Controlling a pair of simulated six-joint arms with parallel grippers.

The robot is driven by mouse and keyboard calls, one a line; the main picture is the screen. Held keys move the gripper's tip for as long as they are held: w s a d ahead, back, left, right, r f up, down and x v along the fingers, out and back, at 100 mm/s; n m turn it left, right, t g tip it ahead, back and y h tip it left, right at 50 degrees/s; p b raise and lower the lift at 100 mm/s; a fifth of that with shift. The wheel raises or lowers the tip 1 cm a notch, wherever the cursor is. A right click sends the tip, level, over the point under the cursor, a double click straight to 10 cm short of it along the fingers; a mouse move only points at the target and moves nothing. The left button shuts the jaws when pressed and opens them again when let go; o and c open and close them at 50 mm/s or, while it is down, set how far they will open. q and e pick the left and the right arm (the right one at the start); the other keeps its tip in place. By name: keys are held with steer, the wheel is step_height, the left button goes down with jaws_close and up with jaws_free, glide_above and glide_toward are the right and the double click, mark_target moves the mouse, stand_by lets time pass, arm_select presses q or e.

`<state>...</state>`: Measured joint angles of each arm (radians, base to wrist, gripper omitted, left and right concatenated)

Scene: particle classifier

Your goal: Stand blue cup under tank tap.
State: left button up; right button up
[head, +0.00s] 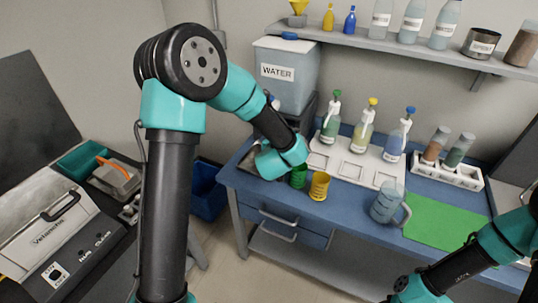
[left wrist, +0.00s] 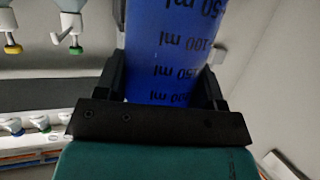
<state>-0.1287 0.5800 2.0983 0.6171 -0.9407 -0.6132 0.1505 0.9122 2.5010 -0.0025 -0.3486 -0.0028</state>
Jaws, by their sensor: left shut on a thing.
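In the left wrist view my left gripper (left wrist: 162,78) is shut on the blue cup (left wrist: 172,40), with one finger on each side. The cup's printed ml marks appear upside down there, and its far end is cut off by the frame. In the head view my left arm's wrist hides the gripper, and I cannot make out the cup clearly. The water tank (head: 285,78) stands at the back left of the blue bench. Its tap is not clear, and I cannot tell whether the cup touches anything below it.
A green cup (head: 298,177) and a yellow cup (head: 319,186) stand near my left wrist. A clear handled beaker (head: 387,203) stands beside the green mat (head: 445,220). Wash bottles stand in a white rack (head: 345,175). A tube rack (head: 450,172) is to their right.

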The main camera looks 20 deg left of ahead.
arm_select(q)
steer(key=s+a+f+n+y, duration=0.1)
steer(key=s+a+f, duration=0.1)
steer(key=s+f, duration=0.1)
steer(key=shift+s+f, duration=0.4)
steer(key=shift+f, duration=0.3)
steer(key=w+a, duration=0.3)
steer(key=w, duration=0.4)
steer(key=w+a+f, duration=0.1)
steer(key=w+a, duration=0.2)
steer(key=w, duration=0.3)
steer(key=shift+w+a+f, duration=0.2)
steer(key=shift+w+a, duration=0.05)
steer(key=shift+w, duration=0.1)
steer(key=shift+w, duration=0.1)
steer(key=shift+w+a+f, duration=0.1)
steer(key=shift+w+f, duration=0.05)
steer(key=shift+f, duration=0.75)
steer(key=shift+w+a+f, duration=0.1)
steer(key=shift+w+f, duration=0.05)
steer(key=shift+f, duration=0.75)
steer(key=shift+f, duration=0.1)
steer(key=o, duration=0.9)
